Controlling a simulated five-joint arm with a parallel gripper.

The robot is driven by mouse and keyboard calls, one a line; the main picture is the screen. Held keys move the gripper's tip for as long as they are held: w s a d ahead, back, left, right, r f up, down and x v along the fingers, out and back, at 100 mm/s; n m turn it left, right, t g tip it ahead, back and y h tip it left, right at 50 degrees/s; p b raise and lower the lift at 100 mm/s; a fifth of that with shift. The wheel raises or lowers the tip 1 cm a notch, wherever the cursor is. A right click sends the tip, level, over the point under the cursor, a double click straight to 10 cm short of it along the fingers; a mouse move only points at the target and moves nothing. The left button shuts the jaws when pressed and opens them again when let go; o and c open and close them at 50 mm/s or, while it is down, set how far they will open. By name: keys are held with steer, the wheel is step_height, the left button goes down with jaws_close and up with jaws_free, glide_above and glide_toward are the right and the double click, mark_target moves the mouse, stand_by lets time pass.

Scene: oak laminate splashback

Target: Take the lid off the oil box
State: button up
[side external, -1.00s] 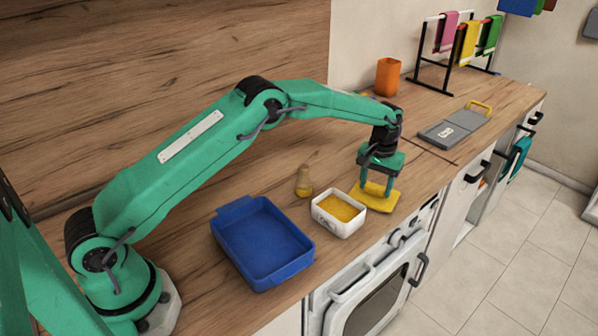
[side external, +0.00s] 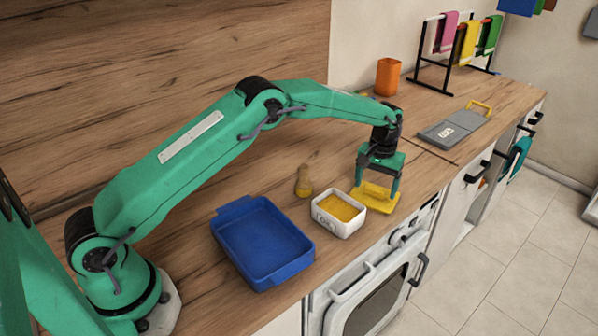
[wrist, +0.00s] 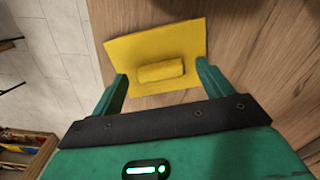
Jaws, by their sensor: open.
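The oil box (side external: 338,226) is a white box with a dark label and yellow contents, standing uncovered on the counter. Its yellow lid (side external: 384,207) lies flat on the counter just right of the box, beside it. In the wrist view the lid (wrist: 150,50) shows a raised block handle (wrist: 161,71) on top. My gripper (side external: 376,194) is just above the lid. Its fingers are apart on either side of the handle, with gaps, and hold nothing.
A blue tray (side external: 262,271) stands left of the oil box, and a small tan bottle (side external: 304,181) stands behind it. A grey board with a yellow handle (side external: 452,131) and an orange cup (side external: 388,77) are farther right. The counter's front edge is close to the lid.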

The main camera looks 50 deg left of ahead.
step_height(320, 180, up, 7)
steer(key=shift+r, duration=0.1)
steer(key=s+a+r+m+t, duration=0.1)
steer(key=s+a+r, duration=0.1)
steer(key=s+r, duration=0.7)
steer(key=s+a+r+m+t, duration=0.1)
steer(key=s+a+r+t, duration=0.15)
steer(key=s+r, duration=0.7)
steer(key=s+a+f+m+t, duration=0.1)
steer(key=s, duration=0.9)
steer(key=s+a+f+t, duration=0.1)
steer(key=s+f, duration=0.1)
steer(key=s, duration=0.9)
steer(key=shift+s+a+m, duration=0.25)
steer(key=shift+s+m, duration=0.05)
steer(key=shift+m, duration=0.1)
